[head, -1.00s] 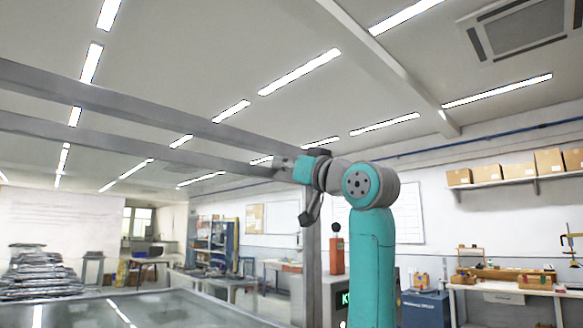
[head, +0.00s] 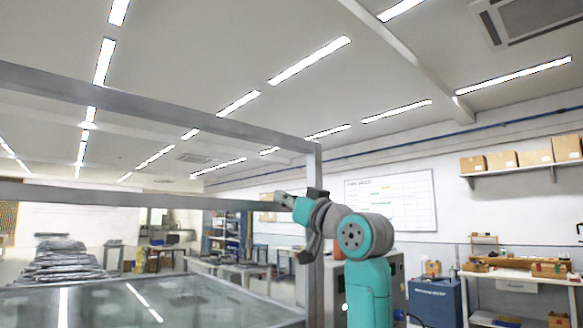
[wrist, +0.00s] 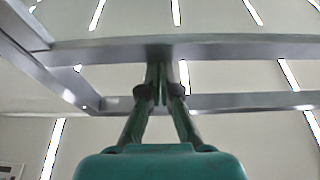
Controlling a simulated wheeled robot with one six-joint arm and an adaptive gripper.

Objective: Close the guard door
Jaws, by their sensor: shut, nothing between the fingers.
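The guard's grey metal frame fills the left of the head view, with a sloping upper bar (head: 150,108) and a corner post (head: 315,240). A second, lower grey bar (head: 130,195), which looks like part of the guard door, runs across below it. My gripper (head: 282,197) is at the right end of this lower bar. In the wrist view my gripper (wrist: 160,82) is shut and empty, its tips at a wide grey bar (wrist: 220,49); whether they touch cannot be told. The rest of the door cannot be made out clearly.
A glossy, glass-like surface (head: 190,298) lies low inside the frame. A dark blue cabinet (head: 435,300) and a workbench (head: 530,277) stand to the right. A stack of flat parts (head: 65,262) stands far left.

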